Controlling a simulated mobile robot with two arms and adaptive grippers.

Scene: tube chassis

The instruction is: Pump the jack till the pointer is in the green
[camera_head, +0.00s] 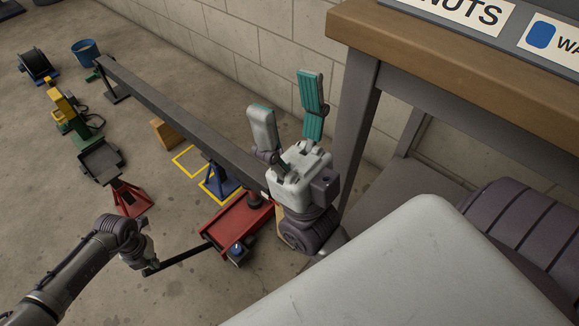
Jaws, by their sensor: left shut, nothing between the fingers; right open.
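The red floor jack (238,224) stands on the concrete floor beneath the near end of a long dark beam (180,110). Its dark handle (182,259) reaches low to the left. My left gripper (148,267) is shut at the handle's outer end, with nothing seen between its fingers; I cannot tell whether it touches the handle. My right gripper (287,92) is open and empty, its teal-padded fingers pointing up in front of the wall, and its body partly hides the jack's right side. No pointer or green zone can be made out.
Blue (221,182) and red (128,197) stands are on the floor near yellow floor markings. A wooden block (164,132), a blue bucket (85,52) and a yellow-green machine (66,107) are farther back. A wooden-topped bench (460,75) closes off the right.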

